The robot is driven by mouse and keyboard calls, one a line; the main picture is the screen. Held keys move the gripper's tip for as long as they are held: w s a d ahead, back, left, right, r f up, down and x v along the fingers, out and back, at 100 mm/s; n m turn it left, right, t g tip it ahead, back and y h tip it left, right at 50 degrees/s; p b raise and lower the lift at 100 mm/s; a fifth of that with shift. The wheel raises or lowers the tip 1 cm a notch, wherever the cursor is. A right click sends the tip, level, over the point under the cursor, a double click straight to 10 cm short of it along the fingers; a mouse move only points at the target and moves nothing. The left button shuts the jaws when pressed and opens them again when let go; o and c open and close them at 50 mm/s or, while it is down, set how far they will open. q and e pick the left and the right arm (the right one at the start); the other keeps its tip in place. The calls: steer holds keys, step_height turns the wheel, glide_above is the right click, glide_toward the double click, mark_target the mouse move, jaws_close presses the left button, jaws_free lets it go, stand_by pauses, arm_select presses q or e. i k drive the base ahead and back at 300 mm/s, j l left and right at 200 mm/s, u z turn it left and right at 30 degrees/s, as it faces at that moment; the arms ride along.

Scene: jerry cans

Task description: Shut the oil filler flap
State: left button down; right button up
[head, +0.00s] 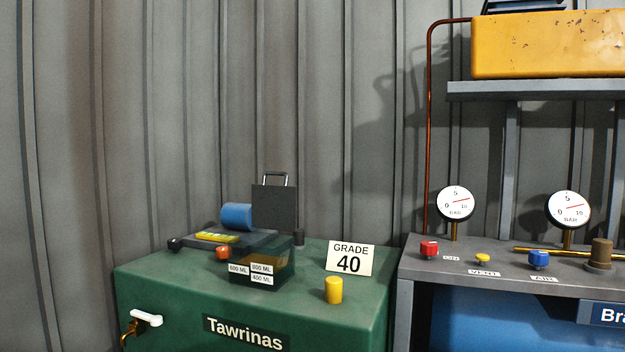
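A dark square flap (274,208) with a metal loop handle (275,179) on its upper edge stands upright at the back of the green cabinet (150,282), which is labelled Tawrinas. It appears to be the oil filler flap, standing open. In front of it is a dark see-through box (283,263) with amber liquid and ML labels. The flap's lower edge is partly hidden behind this box. Neither of my grippers is in view.
Around the box are a blue cylinder (237,216), a red knob (223,252), a yellow cylinder (334,290) and a GRADE 40 sign (350,259). To the right, a grey bench (500,256) carries gauges and knobs, below a shelf (540,91) with a yellow tank (548,44).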

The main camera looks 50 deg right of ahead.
mark_target(275, 207)
steer(key=z, duration=1.5)
